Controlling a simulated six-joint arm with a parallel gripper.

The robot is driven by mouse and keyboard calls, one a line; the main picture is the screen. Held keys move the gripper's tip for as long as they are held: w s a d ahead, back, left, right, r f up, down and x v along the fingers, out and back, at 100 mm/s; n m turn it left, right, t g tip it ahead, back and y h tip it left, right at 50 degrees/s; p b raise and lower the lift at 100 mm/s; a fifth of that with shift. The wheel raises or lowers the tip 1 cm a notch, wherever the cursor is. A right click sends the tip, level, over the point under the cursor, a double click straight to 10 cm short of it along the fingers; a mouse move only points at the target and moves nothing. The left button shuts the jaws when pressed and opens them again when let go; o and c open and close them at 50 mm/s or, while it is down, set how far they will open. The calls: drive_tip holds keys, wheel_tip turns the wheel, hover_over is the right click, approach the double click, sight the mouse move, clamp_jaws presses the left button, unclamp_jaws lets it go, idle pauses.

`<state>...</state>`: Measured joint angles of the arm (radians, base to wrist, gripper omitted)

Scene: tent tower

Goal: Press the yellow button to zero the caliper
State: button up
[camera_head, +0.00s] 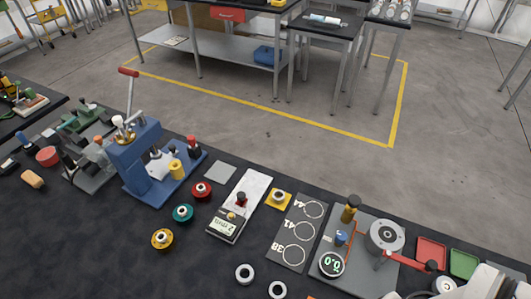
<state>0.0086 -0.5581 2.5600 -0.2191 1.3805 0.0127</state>
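A long light-grey instrument (238,205) with a small digital display (224,226) lies in the middle of the bench; its reading is too small to read surely. A small yellow button (231,216) sits just above the display, and a dark red knob (241,199) stands beyond it. A grey plate (352,262) to the right carries a round readout (331,264) showing about 0.0, and a black-and-yellow post (350,208). I cannot tell for sure which is the caliper. A white part, perhaps of my arm, shows at the lower right corner; my gripper's fingers are not visible.
A blue lever press (140,165) stands at left. Red (201,191), teal (182,213) and yellow (162,238) round parts lie beside the instrument. A marked dark board (279,247) and a yellow square holder (269,199) lie to its right. The front left bench is clear.

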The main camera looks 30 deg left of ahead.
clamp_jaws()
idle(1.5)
